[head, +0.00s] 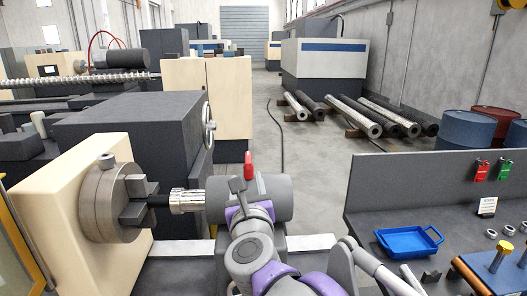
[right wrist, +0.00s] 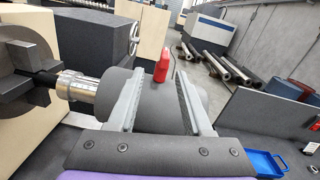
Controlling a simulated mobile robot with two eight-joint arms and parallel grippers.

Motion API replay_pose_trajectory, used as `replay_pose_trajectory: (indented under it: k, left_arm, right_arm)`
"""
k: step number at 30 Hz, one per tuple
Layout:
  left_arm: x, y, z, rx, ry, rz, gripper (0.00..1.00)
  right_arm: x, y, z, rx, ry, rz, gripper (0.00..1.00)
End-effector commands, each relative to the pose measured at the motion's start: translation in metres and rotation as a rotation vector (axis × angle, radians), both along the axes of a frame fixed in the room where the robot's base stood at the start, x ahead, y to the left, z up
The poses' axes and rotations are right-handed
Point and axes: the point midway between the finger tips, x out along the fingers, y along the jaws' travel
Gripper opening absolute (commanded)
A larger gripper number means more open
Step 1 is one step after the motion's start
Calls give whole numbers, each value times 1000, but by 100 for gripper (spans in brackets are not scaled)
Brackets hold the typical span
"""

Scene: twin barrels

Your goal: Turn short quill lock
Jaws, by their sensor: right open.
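The short quill lock (head: 248,164) is a small red upright lever on top of the dark grey tailstock (head: 279,198). It also shows in the right wrist view (right wrist: 162,63), upright, between the lines of my two fingers and beyond their tips. My right gripper (head: 244,189) is open and empty over the near side of the tailstock. In the right wrist view my right gripper (right wrist: 158,78) has one finger on each side of the lever, apart from it. The shiny quill (head: 188,201) points left toward the chuck (head: 112,203). My left gripper is not in view.
The cream headstock (head: 50,215) stands at the left and a dark machine block (head: 130,120) behind. At the right, a grey bench (head: 375,205) holds a blue tray (head: 408,240) and small parts. Open floor (head: 310,170) lies beyond the tailstock.

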Motion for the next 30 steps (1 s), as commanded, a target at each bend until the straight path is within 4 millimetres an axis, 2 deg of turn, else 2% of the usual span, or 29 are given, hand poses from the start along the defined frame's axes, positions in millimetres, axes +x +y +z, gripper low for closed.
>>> replay_pose_trajectory:
  k: [3,8,21,25,30]
  left_arm:
    - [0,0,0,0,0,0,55]
    - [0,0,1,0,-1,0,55]
    - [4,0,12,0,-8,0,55]
    - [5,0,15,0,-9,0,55]
    - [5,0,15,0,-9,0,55]
  right_arm:
    - [3,0,5,115,10,-40,50]
    - [13,-1,6,151,13,-55,50]
    - [90,-1,6,145,12,-54,50]
    - [104,-1,6,145,12,-53,50]
    - [111,-1,5,145,12,-52,50]
